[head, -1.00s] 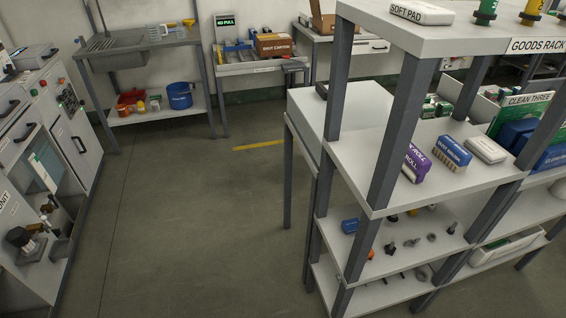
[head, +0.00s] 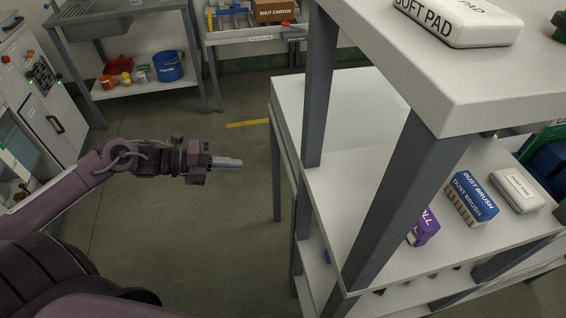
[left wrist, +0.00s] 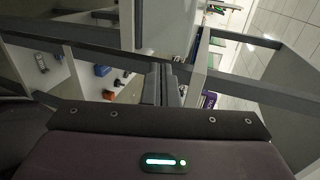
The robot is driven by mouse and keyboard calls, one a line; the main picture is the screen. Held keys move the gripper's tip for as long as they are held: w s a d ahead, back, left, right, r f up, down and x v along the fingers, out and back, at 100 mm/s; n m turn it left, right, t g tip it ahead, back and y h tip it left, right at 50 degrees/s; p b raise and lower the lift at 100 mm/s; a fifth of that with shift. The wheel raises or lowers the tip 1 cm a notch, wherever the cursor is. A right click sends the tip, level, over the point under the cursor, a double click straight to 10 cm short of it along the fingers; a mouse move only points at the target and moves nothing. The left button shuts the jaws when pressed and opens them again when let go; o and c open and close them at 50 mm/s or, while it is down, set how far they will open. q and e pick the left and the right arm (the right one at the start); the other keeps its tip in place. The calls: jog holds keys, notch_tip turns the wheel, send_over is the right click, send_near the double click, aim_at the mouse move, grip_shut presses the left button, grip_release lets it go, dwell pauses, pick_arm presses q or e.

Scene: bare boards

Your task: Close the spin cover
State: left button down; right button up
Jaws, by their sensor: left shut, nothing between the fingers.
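No spin cover can be made out in these frames. My left gripper (head: 228,162) reaches in from the left in the head view, over the open floor and short of the rack. Its fingers are together with nothing between them. The left wrist view also shows the shut fingers (left wrist: 161,84), with shelves beyond them. My right gripper is not in view.
The goods rack (head: 345,200) fills the right side; its near post and shelf edges stand close. A soft pad box (head: 470,22) lies on top; a dust brush box (head: 472,198) lies lower. A cabinet (head: 50,120) stands left. A blue bucket (head: 168,66) sits under the sink bench.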

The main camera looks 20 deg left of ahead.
aim_at(296, 164)
pick_arm(q)
jog(key=x, duration=0.4)
jog(key=p+x, duration=0.1)
jog(key=x, duration=0.3)
jog(key=r+x, duration=0.1)
jog(key=x, duration=0.3)
jog(key=shift+w+d+f+p, duration=0.15)
jog(key=shift+w+d+p, duration=0.2)
jog(key=shift+w, duration=0.05)
jog(key=shift+w+d+f, duration=0.1)
jog(key=shift+w+d, duration=0.1)
jog(key=shift+d, duration=0.1)
jog(key=shift+w+d, duration=0.1)
